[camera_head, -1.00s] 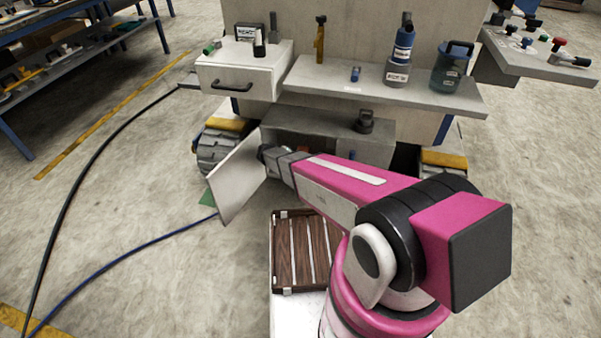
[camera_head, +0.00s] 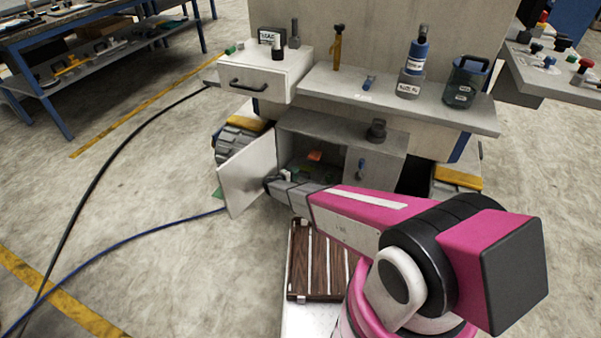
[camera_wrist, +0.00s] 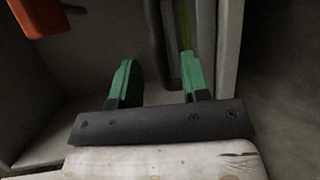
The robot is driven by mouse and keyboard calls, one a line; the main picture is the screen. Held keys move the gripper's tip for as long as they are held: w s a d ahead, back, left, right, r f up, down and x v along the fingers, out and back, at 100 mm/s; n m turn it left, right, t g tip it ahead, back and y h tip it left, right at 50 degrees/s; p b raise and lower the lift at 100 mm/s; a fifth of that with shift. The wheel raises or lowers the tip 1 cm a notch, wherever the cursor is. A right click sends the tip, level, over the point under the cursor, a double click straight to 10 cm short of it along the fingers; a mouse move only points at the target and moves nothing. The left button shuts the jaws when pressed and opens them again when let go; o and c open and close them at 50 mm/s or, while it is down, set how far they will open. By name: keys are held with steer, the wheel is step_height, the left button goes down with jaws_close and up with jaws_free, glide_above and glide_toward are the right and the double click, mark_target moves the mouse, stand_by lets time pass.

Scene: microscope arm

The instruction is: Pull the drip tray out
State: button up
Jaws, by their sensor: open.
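In the head view a grey cabinet (camera_head: 400,141) stands low under the shelf, with its pale door (camera_head: 248,176) swung open to the left. I cannot pick out the drip tray for certain; a dark low shape (camera_head: 322,173) lies inside the cabinet, partly hidden by my arm. My gripper's end is at the cabinet opening. In the wrist view my gripper (camera_wrist: 158,82) has two green fingers spread apart, with nothing clearly held between them. A dark upright strip (camera_wrist: 158,40) and a pale grey panel edge (camera_wrist: 229,50) lie beyond the fingers.
An orange object (camera_wrist: 40,16) is at the upper left of the wrist view; an orange item (camera_head: 315,156) also shows inside the cabinet. The shelf above (camera_head: 330,86) carries bottles and a jug. A wooden slatted rack (camera_head: 318,270) stands in front.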

steer(key=shift+x, duration=2.05)
